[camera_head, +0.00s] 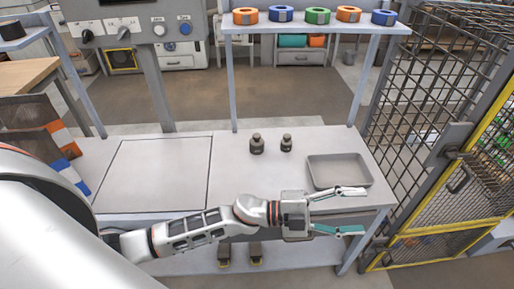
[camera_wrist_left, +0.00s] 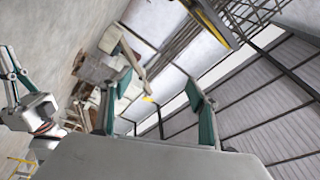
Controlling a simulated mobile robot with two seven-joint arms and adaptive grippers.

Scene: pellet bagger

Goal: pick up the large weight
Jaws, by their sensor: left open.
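The large weight (camera_head: 257,145) is a dark grey knobbed cylinder standing upright on the light grey worktable. A smaller weight (camera_head: 286,143) of the same shape stands just to its right, apart from it. My left gripper (camera_head: 364,211) is open and empty at the table's front right, its fingers pointing right. It is to the right of and nearer than both weights. Its spread fingers also show in the left wrist view (camera_wrist_left: 152,100), with no weight between them. Part of my right gripper (camera_wrist_left: 12,75) seems to show at that view's left edge; its opening is unclear.
A shallow grey tray (camera_head: 313,174) lies right of the weights, just beyond my left gripper. A flat square plate (camera_head: 155,172) is at the table's left. A raised shelf (camera_head: 330,28) with coloured rings stands behind. A mesh fence (camera_head: 425,85) borders the right.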

